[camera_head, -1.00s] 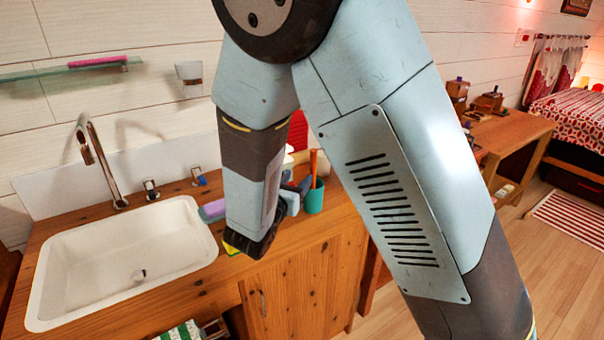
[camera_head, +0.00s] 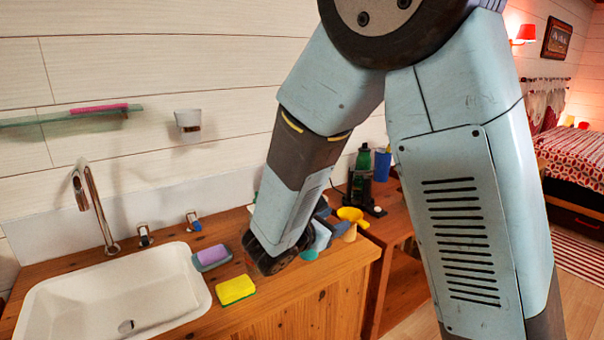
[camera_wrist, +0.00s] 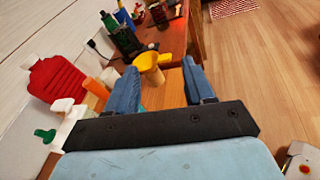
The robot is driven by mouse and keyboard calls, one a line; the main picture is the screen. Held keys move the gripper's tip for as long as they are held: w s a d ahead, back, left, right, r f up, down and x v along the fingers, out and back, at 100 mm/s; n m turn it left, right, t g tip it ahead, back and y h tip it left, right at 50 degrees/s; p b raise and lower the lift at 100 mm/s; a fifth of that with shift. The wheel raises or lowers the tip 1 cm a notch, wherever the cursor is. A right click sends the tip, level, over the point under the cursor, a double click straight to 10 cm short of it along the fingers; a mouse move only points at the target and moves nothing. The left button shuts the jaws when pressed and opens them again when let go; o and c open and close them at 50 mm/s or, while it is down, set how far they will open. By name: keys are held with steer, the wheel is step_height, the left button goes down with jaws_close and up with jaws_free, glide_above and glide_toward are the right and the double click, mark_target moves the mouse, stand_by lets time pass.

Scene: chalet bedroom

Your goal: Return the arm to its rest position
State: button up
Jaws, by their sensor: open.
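My arm hangs over the wooden counter (camera_head: 235,318) in the head view, bent at the elbow, with its forearm pointing down. My gripper shows in the wrist view (camera_wrist: 160,88) with its two blue fingers apart and nothing held between them. A yellow funnel-like thing (camera_wrist: 150,66) shows beyond and between the fingers; I cannot tell how far it is from them. It also shows in the head view (camera_head: 351,215), just right of my wrist. The fingertips are partly hidden behind my wrist in the head view.
A white sink (camera_head: 110,296) is at left with a chrome faucet (camera_head: 92,205). Open floor (camera_wrist: 245,70) is at right.

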steer(key=s+d+r+m+g+y, duration=0.1)
steer(key=s+d+r+m+g, duration=0.1)
steer(key=s+d+m+g, duration=0.5)
steer(key=s+d+r+m+g+y, duration=0.1)
steer(key=s+d+r+m+g, duration=0.1)
steer(key=d+m, duration=0.55)
steer(key=s+d+r+m+t+y, duration=0.2)
steer(key=s+r+m+y, duration=0.6)
steer(key=s+m, duration=0.2)
steer(key=shift+s+d+r+m+t, duration=0.15)
steer(key=shift+s+r+m+t, duration=0.2)
steer(key=shift+s, duration=0.8)
